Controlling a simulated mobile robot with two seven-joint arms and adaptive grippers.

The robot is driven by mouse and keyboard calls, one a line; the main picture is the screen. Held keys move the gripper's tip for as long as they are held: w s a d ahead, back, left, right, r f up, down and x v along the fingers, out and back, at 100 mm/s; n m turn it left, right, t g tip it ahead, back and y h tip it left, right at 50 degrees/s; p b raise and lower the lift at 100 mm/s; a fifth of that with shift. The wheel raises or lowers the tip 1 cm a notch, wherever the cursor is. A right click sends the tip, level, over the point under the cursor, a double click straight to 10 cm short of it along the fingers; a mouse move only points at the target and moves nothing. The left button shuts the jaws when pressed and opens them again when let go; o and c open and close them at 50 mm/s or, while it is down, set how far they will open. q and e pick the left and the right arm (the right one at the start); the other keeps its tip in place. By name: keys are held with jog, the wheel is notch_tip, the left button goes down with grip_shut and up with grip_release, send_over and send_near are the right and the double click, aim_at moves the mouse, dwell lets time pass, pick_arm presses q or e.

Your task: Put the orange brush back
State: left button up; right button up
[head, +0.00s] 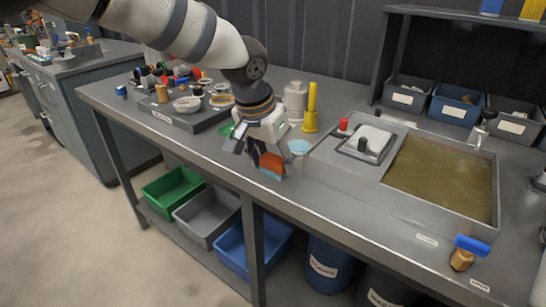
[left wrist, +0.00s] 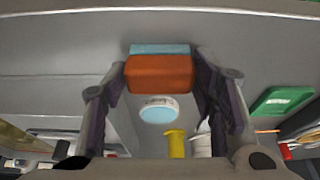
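The orange brush (head: 272,164) is an orange block with light blue bristles on its lower side. My left gripper (head: 258,152) is shut on it, with the brush near the front edge of the grey bench (head: 330,196). In the left wrist view the brush (left wrist: 160,73) sits between both fingertips (left wrist: 160,80), a finger against each end. I cannot tell whether the bristles touch the bench. My right gripper is in no view.
A light blue round dish (head: 299,146), a yellow cylinder (head: 311,108) and a white bottle (head: 295,100) stand just behind. A sink with murky water (head: 440,178) is at the right. A blue and tan tool (head: 468,251) stands at the front right beside labels. A parts tray (head: 188,120) is at the left.

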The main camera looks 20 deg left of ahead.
pick_arm(q)
jog(key=shift+o, duration=0.7)
jog(key=v, duration=1.2)
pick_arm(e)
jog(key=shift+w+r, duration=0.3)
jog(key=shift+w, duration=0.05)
pick_arm(q)
jog(key=shift+r, duration=0.15)
